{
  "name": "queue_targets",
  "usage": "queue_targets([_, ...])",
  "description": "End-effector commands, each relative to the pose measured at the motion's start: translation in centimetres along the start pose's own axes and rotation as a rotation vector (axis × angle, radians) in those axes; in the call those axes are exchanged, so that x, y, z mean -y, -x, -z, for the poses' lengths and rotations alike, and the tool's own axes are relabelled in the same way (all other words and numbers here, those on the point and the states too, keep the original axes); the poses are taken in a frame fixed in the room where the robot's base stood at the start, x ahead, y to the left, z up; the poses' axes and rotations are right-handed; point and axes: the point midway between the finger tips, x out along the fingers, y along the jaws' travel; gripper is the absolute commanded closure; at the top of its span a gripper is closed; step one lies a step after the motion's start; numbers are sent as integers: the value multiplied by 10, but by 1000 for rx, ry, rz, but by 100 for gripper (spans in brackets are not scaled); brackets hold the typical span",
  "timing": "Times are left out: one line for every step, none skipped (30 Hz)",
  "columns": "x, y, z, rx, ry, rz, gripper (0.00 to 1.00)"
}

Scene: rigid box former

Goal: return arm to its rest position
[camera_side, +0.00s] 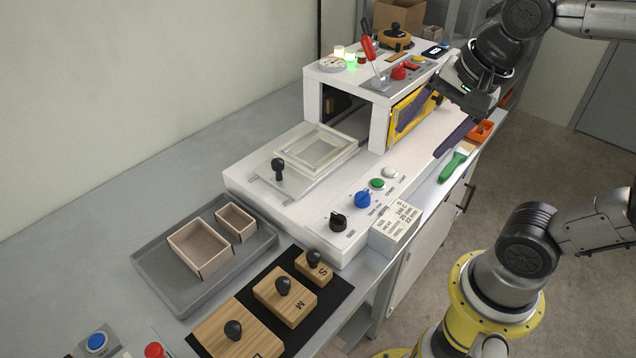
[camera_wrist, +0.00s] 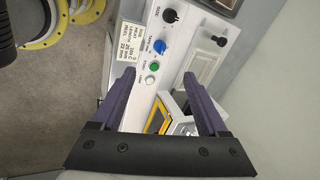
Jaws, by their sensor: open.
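My gripper (camera_side: 420,140) is at the right end of the white box former (camera_side: 270,185), beside the yellow-framed side (camera_side: 396,116) of its raised housing. Its two dark purple fingers are spread apart and point down. In the wrist view the gripper (camera_wrist: 157,80) is open, with nothing between the fingers. Part of the machine's panel and the yellow frame (camera_wrist: 157,116) show beyond and between them. In the side view I cannot tell whether a finger touches the housing.
A grey tray (camera_side: 148,262) holds two open boxes (camera_side: 201,248). Wooden blocks (camera_side: 285,296) with black knobs lie on a black mat. A green-handled brush (camera_side: 456,163) and orange bin (camera_side: 481,132) lie near the front edge. A red-handled lever (camera_side: 368,47) stands on the housing.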

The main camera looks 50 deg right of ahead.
Motion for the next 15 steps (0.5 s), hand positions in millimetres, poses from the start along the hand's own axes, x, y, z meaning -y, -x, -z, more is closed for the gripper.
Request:
queue_targets([-8, 3, -3, -6, 115, 24, 23])
queue_targets([-12, 4, -4, -9, 187, 33, 23])
queue_targets([-18, 4, -6, -14, 283, 44, 23])
queue_targets([-21, 4, -7, -19, 355, 52, 23])
queue_targets([-25, 4, -8, -23, 427, 59, 23])
queue_targets([-30, 4, -9, -30, 522, 67, 23])
queue_targets([-33, 3, -10, -35, 593, 71, 23])
queue_targets([-36, 3, -11, -40, 664, 74, 23])
queue_targets([-40, 1, -12, -46, 757, 77, 23])
queue_targets([-42, 0, -13, -49, 825, 76, 23])
queue_targets([-45, -1, -13, -52, 890, 75, 23])
queue_targets([-47, -4, -14, -53, 971, 71, 23])
queue_targets([-49, -5, -14, -54, 1028, 68, 23])
queue_targets([-50, -7, -14, -54, 1081, 65, 23])
queue_targets([-50, -8, -15, -55, 1144, 63, 23])
